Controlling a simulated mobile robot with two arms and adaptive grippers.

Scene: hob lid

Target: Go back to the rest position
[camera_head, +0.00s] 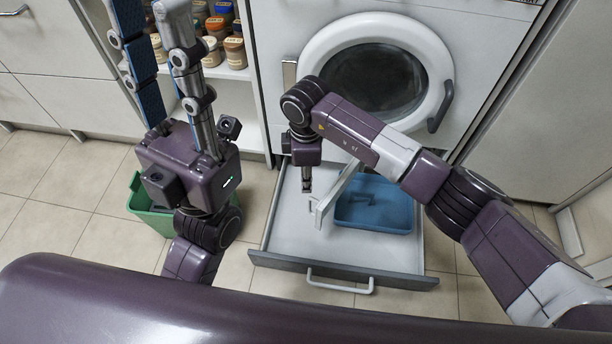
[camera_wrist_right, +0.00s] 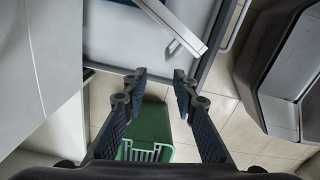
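My right gripper (camera_head: 306,187) points down over the left part of the open drawer (camera_head: 285,235). In the right wrist view its fingers (camera_wrist_right: 157,88) are apart, with nothing between them. My left gripper (camera_head: 152,35) is raised at the upper left, close to the head camera. Its two long fingers point up and are spread, with nothing visible between them. The fingertips lie near the top edge of the picture.
Behind are a front-loading washer (camera_head: 375,80) and shelves of jars (camera_head: 234,52).

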